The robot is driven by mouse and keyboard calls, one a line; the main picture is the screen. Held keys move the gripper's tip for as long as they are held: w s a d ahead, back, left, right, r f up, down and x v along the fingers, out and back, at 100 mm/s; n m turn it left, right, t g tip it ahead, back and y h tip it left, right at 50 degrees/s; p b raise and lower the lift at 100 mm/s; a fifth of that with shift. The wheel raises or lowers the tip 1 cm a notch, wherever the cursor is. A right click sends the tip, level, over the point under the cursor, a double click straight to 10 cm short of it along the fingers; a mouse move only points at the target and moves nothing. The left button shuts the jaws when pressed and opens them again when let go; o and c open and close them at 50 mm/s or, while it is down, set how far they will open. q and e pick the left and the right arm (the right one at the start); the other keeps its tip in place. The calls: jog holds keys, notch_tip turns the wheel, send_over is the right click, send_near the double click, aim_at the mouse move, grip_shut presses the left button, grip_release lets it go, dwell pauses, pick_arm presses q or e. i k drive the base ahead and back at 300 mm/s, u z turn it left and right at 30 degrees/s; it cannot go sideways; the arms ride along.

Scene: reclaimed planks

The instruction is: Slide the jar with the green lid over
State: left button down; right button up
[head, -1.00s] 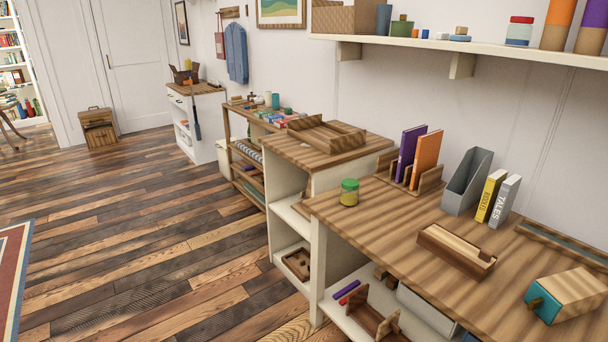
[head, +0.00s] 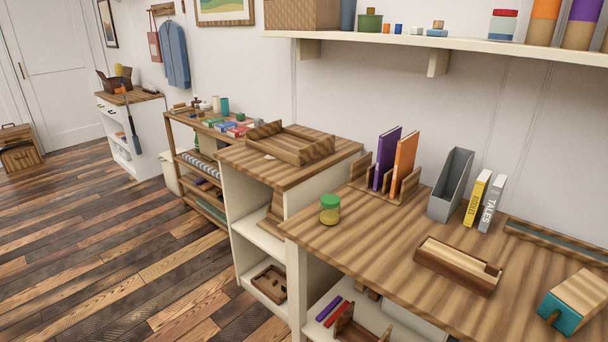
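The jar with the green lid (head: 330,209) stands upright on the wooden desk top (head: 370,255), near its left end. Its body is clear with something yellow inside. Nothing touches the jar. Neither of my grippers shows in the head view.
Behind the jar, a wooden book rack (head: 372,184) holds a purple book (head: 387,158) and an orange book (head: 404,163). A grey file holder (head: 451,184), a yellow book (head: 477,198) and a wooden box (head: 458,265) stand to the right. A higher cabinet with a wooden tray (head: 291,146) adjoins at left. The desk around the jar is clear.

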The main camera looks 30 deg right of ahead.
aim_at(328, 218)
jog(key=i, duration=2.95)
jog(key=z, duration=3.2)
